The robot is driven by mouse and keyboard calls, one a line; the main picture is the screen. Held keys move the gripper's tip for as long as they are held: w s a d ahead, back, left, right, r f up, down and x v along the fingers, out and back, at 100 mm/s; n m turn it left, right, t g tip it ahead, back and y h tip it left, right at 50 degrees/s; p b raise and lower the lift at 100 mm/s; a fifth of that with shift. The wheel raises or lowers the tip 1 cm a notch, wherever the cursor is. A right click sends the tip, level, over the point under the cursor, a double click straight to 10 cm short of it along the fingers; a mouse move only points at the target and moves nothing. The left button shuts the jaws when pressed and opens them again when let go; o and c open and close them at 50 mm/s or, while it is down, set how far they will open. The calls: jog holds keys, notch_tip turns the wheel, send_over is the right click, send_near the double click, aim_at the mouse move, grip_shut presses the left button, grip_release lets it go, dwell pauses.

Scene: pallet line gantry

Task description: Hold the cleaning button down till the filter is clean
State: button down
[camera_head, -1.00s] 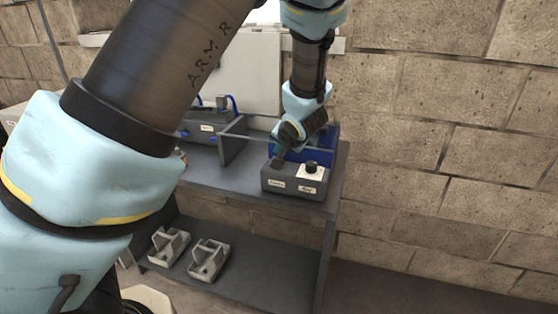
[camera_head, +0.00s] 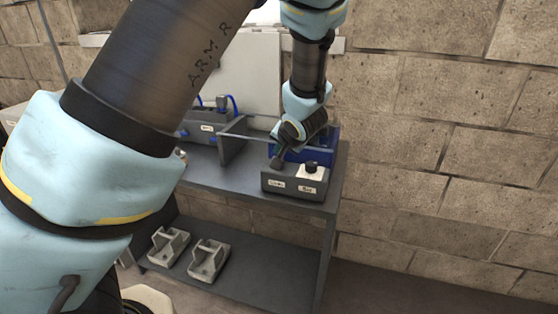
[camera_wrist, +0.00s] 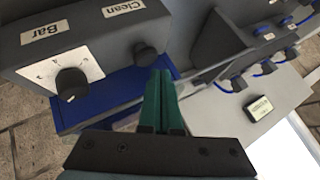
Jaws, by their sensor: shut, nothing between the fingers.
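A dark grey control box (camera_head: 294,186) stands on the bench top with labels reading "Clean" and "Bar" in the wrist view. The round dark Clean button (camera_wrist: 145,54) is beside the Clean label. My gripper (camera_wrist: 161,74) has its green fingers together and empty, with the tips right by the button's edge; I cannot tell whether they touch it. In the head view my gripper (camera_head: 279,158) points down at the box's left part. A black dial knob (camera_wrist: 71,84) on a white scale plate is at the Bar label. I cannot make out the filter for certain.
A blue bin (camera_head: 325,147) is directly behind the box. A grey unit with blue hoses (camera_head: 200,130) and an upright divider (camera_head: 232,142) stand to the left. Two grey brackets (camera_head: 208,259) sit on the lower shelf. A block wall (camera_head: 450,130) is to the right.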

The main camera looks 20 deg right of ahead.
jog(key=shift+f, duration=0.1)
jog(key=shift+f, duration=0.3)
jog(key=shift+f, duration=0.55)
dwell(1.6)
jog(key=shift+r, duration=0.1)
dwell(3.3)
jog(key=shift+r+p, duration=0.9)
jog(key=shift+p, duration=0.3)
notch_tip(320, 180, up, 5)
jog(key=p, duration=0.6)
